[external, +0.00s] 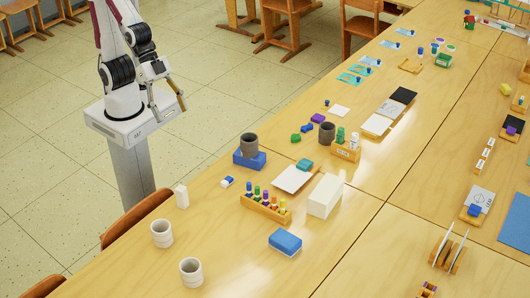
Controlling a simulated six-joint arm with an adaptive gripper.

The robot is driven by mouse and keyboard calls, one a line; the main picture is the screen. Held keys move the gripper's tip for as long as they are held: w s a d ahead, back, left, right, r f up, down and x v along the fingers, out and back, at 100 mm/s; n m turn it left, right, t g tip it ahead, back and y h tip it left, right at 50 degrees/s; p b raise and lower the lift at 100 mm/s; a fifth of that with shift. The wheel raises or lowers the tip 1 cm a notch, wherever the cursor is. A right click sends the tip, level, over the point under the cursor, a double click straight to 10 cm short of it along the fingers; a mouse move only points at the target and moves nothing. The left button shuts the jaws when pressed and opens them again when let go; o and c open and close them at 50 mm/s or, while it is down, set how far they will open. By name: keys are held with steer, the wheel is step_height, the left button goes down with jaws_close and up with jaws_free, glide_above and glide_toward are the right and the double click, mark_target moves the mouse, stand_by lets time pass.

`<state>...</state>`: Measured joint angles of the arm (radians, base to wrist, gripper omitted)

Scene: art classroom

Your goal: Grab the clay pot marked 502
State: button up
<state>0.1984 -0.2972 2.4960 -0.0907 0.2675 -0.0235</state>
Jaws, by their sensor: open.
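Two pale ribbed pots stand upright at the near left of the table, one (161,234) close to the table edge and the other (191,272) nearer the camera. A dark grey pot (249,146) stands on a blue block at mid table. Another dark grey pot (327,133) stands farther back. No number 502 is legible on any of them, so I cannot tell which is marked. My gripper (166,105) is open and empty, hanging beside my base pedestal, beyond the table's left edge and well apart from all the pots.
A rack of coloured pegs (266,208), a white box (325,196), a blue sponge-like block (285,242) and a small white upright block (181,197) stand near the pots. A chair back (136,219) rises at the table's left edge. Bare tabletop lies around the pale pots.

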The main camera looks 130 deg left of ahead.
steer(key=w+d+f+m+t+h, duration=0.1)
steer(key=w+d+f+t, duration=0.1)
steer(key=w+d+f, duration=0.9)
steer(key=s+d+f+t, duration=0.1)
steer(key=d+f, duration=0.1)
steer(key=f, duration=0.2)
steer(key=s+d+f+m+t+h, duration=0.1)
steer(key=d+f, duration=0.2)
steer(key=f, duration=0.1)
steer(key=s+d+f+m+h, duration=0.1)
steer(key=d+f, duration=0.2)
steer(key=f, duration=0.1)
steer(key=shift+s+d+t, duration=0.1)
steer(key=shift+s+t, duration=0.05)
steer(key=shift+t, duration=0.25)
steer(key=shift+s+d+f, duration=0.3)
steer(key=shift+s+f, duration=0.05)
steer(key=shift+f, duration=0.1)
steer(key=shift+x, duration=1.25)
steer(key=shift+w, duration=0.1)
